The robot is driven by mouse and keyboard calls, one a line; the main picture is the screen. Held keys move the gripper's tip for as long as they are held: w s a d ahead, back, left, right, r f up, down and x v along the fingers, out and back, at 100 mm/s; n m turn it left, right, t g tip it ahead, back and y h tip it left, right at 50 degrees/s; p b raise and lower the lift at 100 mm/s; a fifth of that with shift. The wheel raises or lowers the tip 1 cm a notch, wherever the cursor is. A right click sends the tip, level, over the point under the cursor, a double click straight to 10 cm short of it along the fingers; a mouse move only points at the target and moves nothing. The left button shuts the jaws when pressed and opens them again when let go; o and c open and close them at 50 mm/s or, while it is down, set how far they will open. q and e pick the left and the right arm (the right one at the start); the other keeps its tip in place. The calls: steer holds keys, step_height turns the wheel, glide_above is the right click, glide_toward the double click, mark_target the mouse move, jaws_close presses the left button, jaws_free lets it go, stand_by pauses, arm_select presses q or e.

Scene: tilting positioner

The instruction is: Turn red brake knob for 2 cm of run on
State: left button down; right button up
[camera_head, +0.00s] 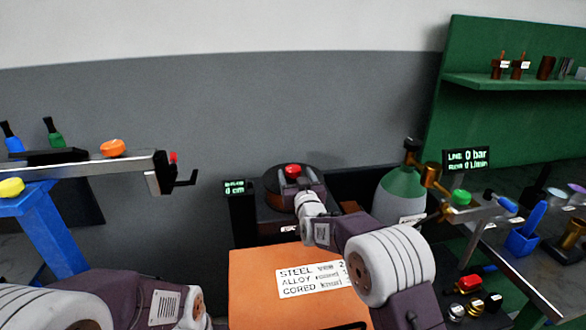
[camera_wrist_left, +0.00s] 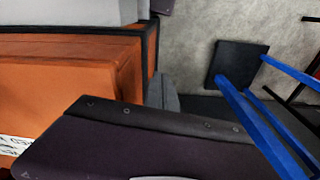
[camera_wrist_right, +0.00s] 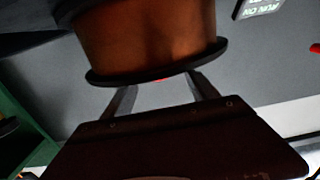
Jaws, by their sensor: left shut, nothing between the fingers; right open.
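The red brake knob (camera_head: 292,169) sits on top of a dark round drum (camera_head: 271,199) at the back centre in the head view. My right gripper (camera_head: 294,180) is at the front of the drum's top, close to the knob. In the right wrist view its fingers (camera_wrist_right: 163,95) are apart, with the brown drum beyond them and a sliver of red (camera_wrist_right: 160,80) between them. Contact with the knob cannot be told. My left gripper (camera_wrist_left: 163,93) is shut and empty in the left wrist view. A small run-on display (camera_head: 235,187) stands left of the drum; its digit is unclear.
A grey beam (camera_head: 85,168) on a blue stand is at left. A workbench with tools and knobs is at right.

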mark_target(294, 168)
steer(key=w, duration=0.4)
steer(key=shift+w+a+p, duration=0.2)
steer(key=shift+a+p, duration=0.2)
steer(key=c, duration=1.4)
steer(key=shift+o, duration=0.2)
steer(key=shift+d+f+n+y+b, duration=0.15)
steer(key=shift+n+y+b, duration=0.45)
steer(key=shift+y+b, duration=0.3)
steer(key=shift+n+g+y, duration=0.3)
steer(key=shift+y, duration=0.2)
steer(key=n+g+y+p, duration=0.1)
steer(key=y+p, duration=0.1)
steer(key=p, duration=0.2)
steer(key=r+n+g+y+p, duration=0.1)
steer(key=n+y+p, duration=0.1)
steer(key=p, duration=0.2)
steer(key=shift+n+g+y, duration=0.3)
steer(key=shift+g+y, duration=0.1)
steer(key=shift+f+n+g+y+p, duration=0.25)
steer(key=shift+n+g+y+p, duration=0.85)
steer(key=shift+p, duration=0.35)
